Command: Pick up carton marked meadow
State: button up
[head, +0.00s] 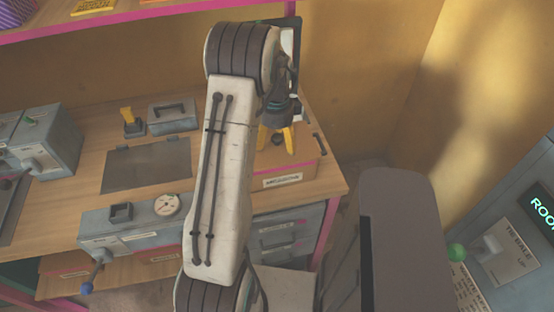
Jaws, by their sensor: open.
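My gripper (276,139) has yellow fingers that are spread apart, pointing down at the right end of the bench. It is empty as far as I can see. I cannot tell if the fingers touch the box. My arm hides part of it and the bench to its left. I cannot make out any carton marked meadow.
The wooden bench (70,195) carries a grey press-like machine (50,143), a dark plate (147,165), a grey case (172,115), a yellow-handled tool (130,122) and a gauge unit (130,222). A pink-edged shelf (140,14) hangs above. A grey machine (505,250) stands right.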

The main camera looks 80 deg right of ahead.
grip_shut()
dwell(0.8)
